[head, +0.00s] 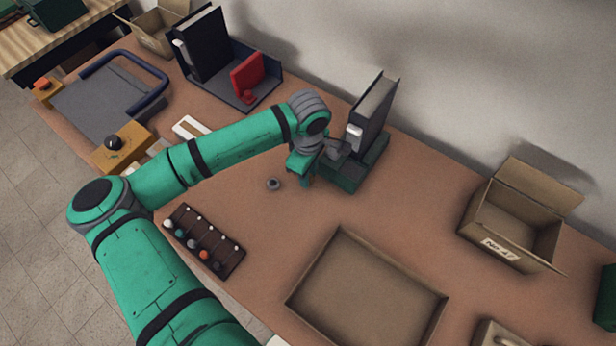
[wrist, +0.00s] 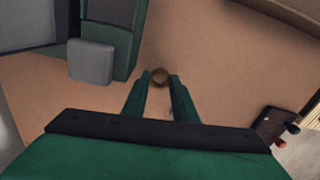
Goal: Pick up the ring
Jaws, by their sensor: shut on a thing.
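My gripper (head: 305,182) points down over the table beside the dark green stand in the head view. In the wrist view its two green fingers (wrist: 160,84) are shut on a small brown round thing, which I take to be the ring (wrist: 160,77). The ring is at the fingertips, and its hole cannot be made out. In the head view it is hidden by the gripper. Whether it touches the table cannot be told. A small grey round piece (head: 273,184) lies on the table just left of my gripper.
A green stand (head: 345,178) with a dark binder (head: 372,115) is close behind my gripper. An open shallow box (head: 435,300) lies in front to the right. A dark rack (head: 228,262) with several small knobs is at front left. A carton (head: 487,225) stands at right.

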